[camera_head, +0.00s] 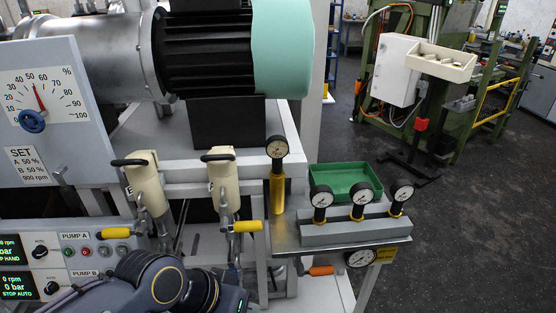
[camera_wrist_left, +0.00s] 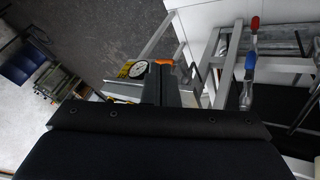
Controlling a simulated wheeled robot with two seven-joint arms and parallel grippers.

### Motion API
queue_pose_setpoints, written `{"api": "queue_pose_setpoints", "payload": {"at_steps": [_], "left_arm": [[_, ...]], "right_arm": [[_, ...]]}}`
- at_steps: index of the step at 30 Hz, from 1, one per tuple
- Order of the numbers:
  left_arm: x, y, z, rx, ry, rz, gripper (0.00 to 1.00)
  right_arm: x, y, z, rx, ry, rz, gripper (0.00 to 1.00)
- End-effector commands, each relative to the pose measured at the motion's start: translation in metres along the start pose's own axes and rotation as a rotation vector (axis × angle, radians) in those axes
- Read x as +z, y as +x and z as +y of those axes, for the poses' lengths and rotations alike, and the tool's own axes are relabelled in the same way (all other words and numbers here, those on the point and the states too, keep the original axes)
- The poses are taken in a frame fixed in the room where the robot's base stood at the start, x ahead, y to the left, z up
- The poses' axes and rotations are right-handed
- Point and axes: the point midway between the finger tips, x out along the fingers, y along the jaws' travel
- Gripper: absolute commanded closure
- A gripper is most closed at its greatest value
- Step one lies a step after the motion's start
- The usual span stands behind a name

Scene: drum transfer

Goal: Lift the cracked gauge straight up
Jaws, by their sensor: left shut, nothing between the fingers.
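Several round white-faced gauges show in the head view; no crack can be made out, so I cannot tell which is the cracked one. One gauge (camera_head: 277,147) stands upright on a yellow stem, left of the green tray. Three more, a left (camera_head: 321,196), a middle (camera_head: 360,193) and a right one (camera_head: 401,191), stand on a grey block. Another gauge (camera_head: 361,258) sits low beside a yellow tag; a gauge (camera_wrist_left: 138,69) also shows in the left wrist view. My left gripper (camera_wrist_left: 165,86) is shut and empty, apart from the gauges. My right gripper is out of view.
The green tray (camera_head: 345,178) stands behind the grey block (camera_head: 350,231). An orange handle (camera_head: 320,270) sticks out below the bench edge. Open dark floor (camera_head: 475,240) lies to the right.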

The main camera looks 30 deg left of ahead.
Motion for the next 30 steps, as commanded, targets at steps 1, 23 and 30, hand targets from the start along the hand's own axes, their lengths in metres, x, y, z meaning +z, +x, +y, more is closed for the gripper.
{"api": "queue_pose_setpoints", "payload": {"at_steps": [1,23,30], "left_arm": [[0.000,0.000,0.000,0.000,0.000,0.000,1.00],[-0.085,0.025,-0.006,0.020,-0.017,0.217,0.55],[-0.201,0.061,-0.042,-0.100,-0.009,0.596,0.50]], "right_arm": [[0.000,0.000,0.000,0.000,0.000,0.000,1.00],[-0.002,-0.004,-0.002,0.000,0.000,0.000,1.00],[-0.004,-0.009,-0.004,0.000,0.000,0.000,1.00]]}}
